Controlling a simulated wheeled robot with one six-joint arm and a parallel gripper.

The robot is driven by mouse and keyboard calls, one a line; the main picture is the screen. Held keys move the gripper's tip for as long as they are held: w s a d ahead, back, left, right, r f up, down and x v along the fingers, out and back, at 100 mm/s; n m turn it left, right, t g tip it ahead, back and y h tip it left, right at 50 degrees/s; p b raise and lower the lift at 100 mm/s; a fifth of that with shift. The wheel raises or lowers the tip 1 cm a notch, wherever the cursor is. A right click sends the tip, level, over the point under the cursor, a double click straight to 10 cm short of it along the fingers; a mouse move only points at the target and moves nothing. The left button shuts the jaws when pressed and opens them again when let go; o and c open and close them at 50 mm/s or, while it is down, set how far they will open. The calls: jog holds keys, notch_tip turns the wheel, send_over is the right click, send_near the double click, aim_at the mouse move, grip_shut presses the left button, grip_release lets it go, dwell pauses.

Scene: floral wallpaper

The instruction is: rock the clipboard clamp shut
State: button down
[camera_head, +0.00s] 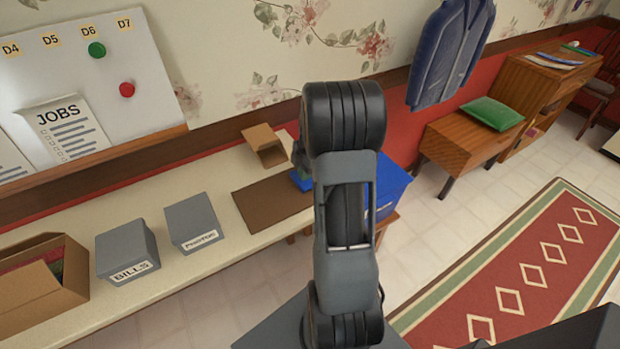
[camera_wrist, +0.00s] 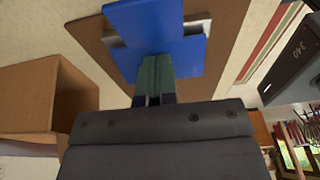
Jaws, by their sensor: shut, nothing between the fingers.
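A brown clipboard board (camera_head: 262,206) lies flat on the cream bench, and it also shows in the wrist view (camera_wrist: 100,48). Its blue clamp (camera_head: 301,181) is at the board's right end, partly hidden by my arm in the head view. In the wrist view the blue clamp (camera_wrist: 190,54) shows two wide blue plates with a grey metal strip between them. My gripper (camera_wrist: 155,62) is shut and empty, its greenish fingers reaching to the near blue plate. I cannot tell whether they touch it. The head view mostly hides the gripper behind my arm.
An open cardboard box (camera_head: 265,147) stands behind the board, close beside the gripper in the wrist view (camera_wrist: 45,95). Grey boxes (camera_head: 192,222) and a larger carton (camera_head: 65,290) stand left on the bench. A blue bin (camera_head: 390,190) is right of my arm.

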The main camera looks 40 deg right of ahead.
jog(key=shift+f, duration=0.2)
jog(key=shift+r, duration=0.15)
jog(key=shift+r+p, duration=2.25)
jog(key=shift+r, duration=1.2)
